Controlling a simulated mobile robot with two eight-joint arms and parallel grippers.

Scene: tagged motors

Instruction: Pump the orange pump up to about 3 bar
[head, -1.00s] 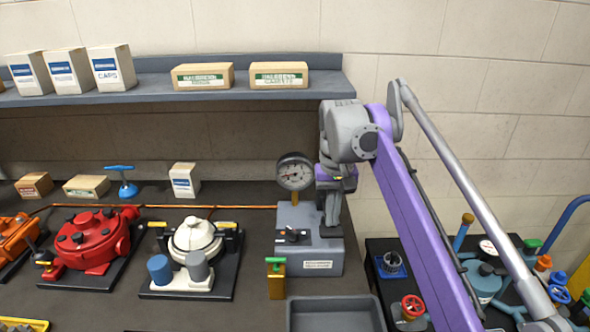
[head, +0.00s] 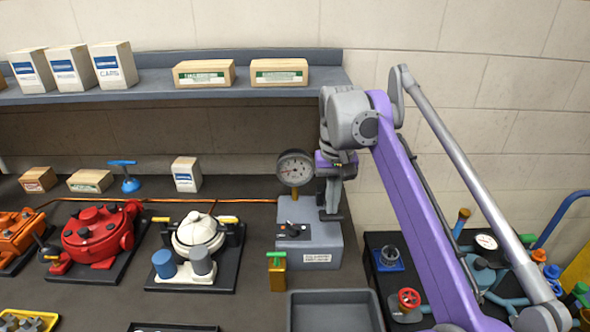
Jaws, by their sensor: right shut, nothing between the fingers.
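The orange pump (head: 14,236) sits at the far left of the bench, cut off by the picture's edge, with a dark lever on its near right side. My right gripper (head: 331,214) points down, shut and empty, at the back of the grey box, just right of the gauge. Whether it touches the box I cannot tell. My left gripper is not in view.
A red pump (head: 103,232) and a white pump (head: 198,236) stand between the orange pump and the grey box. A green-topped brass block (head: 277,272) and an empty grey tray (head: 335,312) are in front. A shelf with boxes (head: 203,73) overhangs the back.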

